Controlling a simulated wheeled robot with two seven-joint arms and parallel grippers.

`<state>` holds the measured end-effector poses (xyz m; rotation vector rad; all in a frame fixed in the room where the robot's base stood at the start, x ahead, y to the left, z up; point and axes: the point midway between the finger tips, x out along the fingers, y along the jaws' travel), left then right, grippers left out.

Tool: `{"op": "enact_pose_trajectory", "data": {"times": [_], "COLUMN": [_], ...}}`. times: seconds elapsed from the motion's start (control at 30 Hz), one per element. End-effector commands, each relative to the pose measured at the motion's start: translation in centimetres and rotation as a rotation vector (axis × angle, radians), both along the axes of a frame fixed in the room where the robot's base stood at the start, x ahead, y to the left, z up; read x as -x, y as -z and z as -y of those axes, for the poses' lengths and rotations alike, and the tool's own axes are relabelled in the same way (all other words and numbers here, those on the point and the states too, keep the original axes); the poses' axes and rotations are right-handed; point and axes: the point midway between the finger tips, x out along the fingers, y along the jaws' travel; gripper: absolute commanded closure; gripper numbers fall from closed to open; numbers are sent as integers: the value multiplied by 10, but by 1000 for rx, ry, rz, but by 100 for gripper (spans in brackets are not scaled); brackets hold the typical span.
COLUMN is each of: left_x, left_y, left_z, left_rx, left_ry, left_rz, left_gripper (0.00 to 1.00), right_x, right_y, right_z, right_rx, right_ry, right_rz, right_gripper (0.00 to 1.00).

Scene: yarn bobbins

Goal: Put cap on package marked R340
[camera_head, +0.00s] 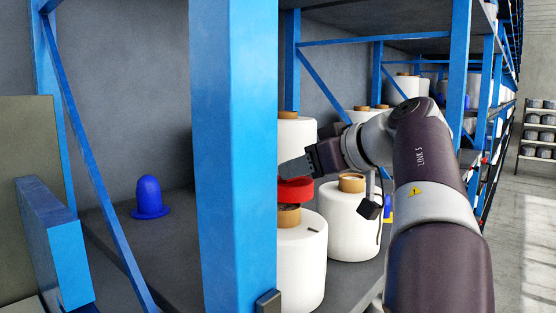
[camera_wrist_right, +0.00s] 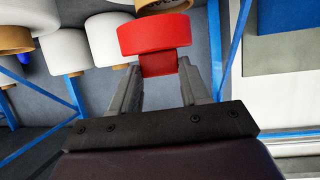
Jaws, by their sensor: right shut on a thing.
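A red cap (camera_head: 294,190) is held in my right gripper (camera_head: 300,168). It also shows in the right wrist view (camera_wrist_right: 155,35), with its narrow part between the two fingers (camera_wrist_right: 160,68). In the head view the cap appears right above the tan core (camera_head: 288,217) of the front white yarn package (camera_head: 303,262), which is partly hidden by the blue post. I cannot tell if cap and core touch. A small dark mark shows on this package's top, but no R340 is readable. Another white package (camera_head: 348,225) with a tan core stands just right, uncapped. My left gripper is out of view.
A wide blue post (camera_head: 235,150) stands close left of the front package. A blue cap-like piece (camera_head: 149,197) sits on the grey shelf (camera_head: 175,230) to the left, with bare shelf around it. More white packages (camera_head: 297,140) stand behind. An aisle floor (camera_head: 525,230) lies right.

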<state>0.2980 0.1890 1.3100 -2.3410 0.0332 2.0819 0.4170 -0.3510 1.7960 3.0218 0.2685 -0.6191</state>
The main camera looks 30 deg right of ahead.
Motion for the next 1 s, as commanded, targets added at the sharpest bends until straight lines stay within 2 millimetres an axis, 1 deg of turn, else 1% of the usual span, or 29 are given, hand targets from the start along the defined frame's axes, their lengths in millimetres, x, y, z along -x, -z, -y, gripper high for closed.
{"op": "enact_pose_trajectory", "data": {"times": [0.2, 0.53, 0.7, 0.73, 0.97, 1.0], "left_x": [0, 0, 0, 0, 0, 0], "left_y": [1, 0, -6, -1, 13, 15], "left_z": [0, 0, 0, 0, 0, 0], "left_rx": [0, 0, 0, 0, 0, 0], "left_ry": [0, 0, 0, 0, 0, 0], "left_rz": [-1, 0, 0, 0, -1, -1], "left_gripper": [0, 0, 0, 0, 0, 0], "right_x": [1, 1, 1, 1, 2, 1], "right_y": [1, 1, 0, 5, 24, 27], "right_z": [-11, -12, -12, -12, -12, -12], "right_rx": [0, 0, -2, -2, -2, -3], "right_ry": [-78, -89, -89, -89, -88, -89], "right_rz": [0, 0, -1, -1, -1, -2], "right_gripper": [83, 83, 83, 83, 83, 86]}}
